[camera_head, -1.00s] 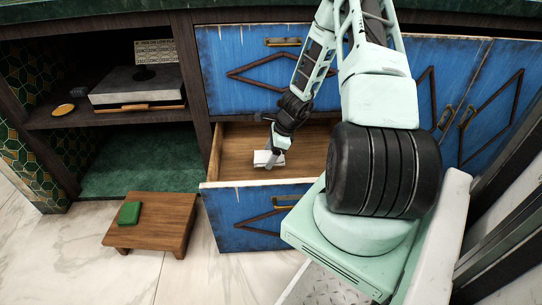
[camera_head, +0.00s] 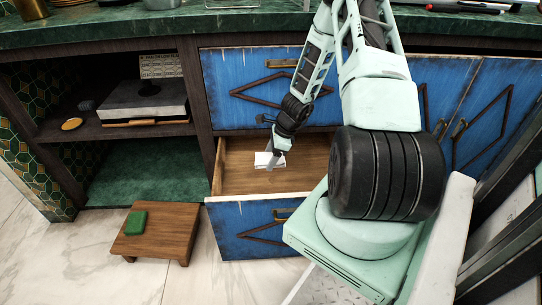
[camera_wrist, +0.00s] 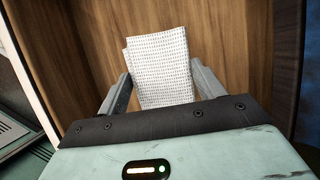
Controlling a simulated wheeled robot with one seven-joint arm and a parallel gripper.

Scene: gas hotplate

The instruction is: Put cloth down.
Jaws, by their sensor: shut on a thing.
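The cloth (camera_head: 265,160) is a small white folded piece in the open lower drawer (camera_head: 222,185). In the wrist view the cloth (camera_wrist: 160,62) shows a fine dotted weave and stands between the two grey fingers. My gripper (camera_head: 271,158) reaches down into the drawer and is shut on the cloth. In the wrist view my gripper (camera_wrist: 160,80) has one finger at each side of the cloth, above the wooden drawer bottom (camera_wrist: 228,60). I cannot tell whether the cloth touches the bottom.
The drawer's blue front (camera_head: 250,232) stands out below my arm. A low wooden stool (camera_head: 170,232) with a green block (camera_head: 135,222) is on the floor at left. An open shelf (camera_head: 115,131) holds a grey box-like appliance (camera_head: 145,100). The rest of the drawer looks empty.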

